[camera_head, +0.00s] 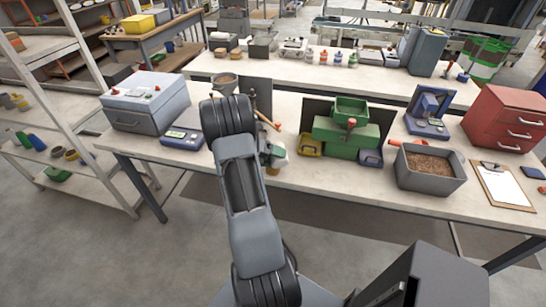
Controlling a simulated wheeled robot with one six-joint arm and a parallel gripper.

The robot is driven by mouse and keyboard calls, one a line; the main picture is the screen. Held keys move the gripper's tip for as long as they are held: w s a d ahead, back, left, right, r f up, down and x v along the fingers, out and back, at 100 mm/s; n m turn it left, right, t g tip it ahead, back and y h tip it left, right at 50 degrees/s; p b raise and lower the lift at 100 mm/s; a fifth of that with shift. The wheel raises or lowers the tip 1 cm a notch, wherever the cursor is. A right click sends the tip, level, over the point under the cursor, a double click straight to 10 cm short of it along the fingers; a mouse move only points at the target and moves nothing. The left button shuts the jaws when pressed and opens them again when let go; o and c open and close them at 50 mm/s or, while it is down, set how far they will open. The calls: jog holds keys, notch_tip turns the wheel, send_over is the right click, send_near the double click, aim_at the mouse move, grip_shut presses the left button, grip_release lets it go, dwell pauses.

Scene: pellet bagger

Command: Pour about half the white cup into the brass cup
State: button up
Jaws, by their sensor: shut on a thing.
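My gripper (268,150) is partly hidden behind my own arm, over the front edge of the near bench. I cannot make out a brass cup for certain; my arm covers part of the bench. A brownish round vessel (225,82) stands behind my arm, its lower part hidden.
A grey box (146,105) and a blue scale (183,136) stand left on the bench. Right are a green machine (345,133), a grey bin of brown pellets (430,180), a blue device (428,110), a clipboard (503,186) and red drawers (507,117).

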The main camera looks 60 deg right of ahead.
jog(key=shift+w+d+r+n+g+p, duration=0.4)
jog(key=shift+r+n+p, duration=0.1)
jog(key=shift+p, duration=1.1)
dwell(0.6)
jog(key=shift+w+d+f+n+g+y+p, duration=0.15)
jog(key=shift+f+n+g+y+p, duration=0.25)
jog(key=shift+n+p, duration=0.35)
dwell(1.5)
jog(key=shift+w+d+r+n+g+p, duration=0.35)
jog(key=shift+n+g+p, duration=0.25)
jog(key=shift+n+p, duration=0.35)
dwell(2.6)
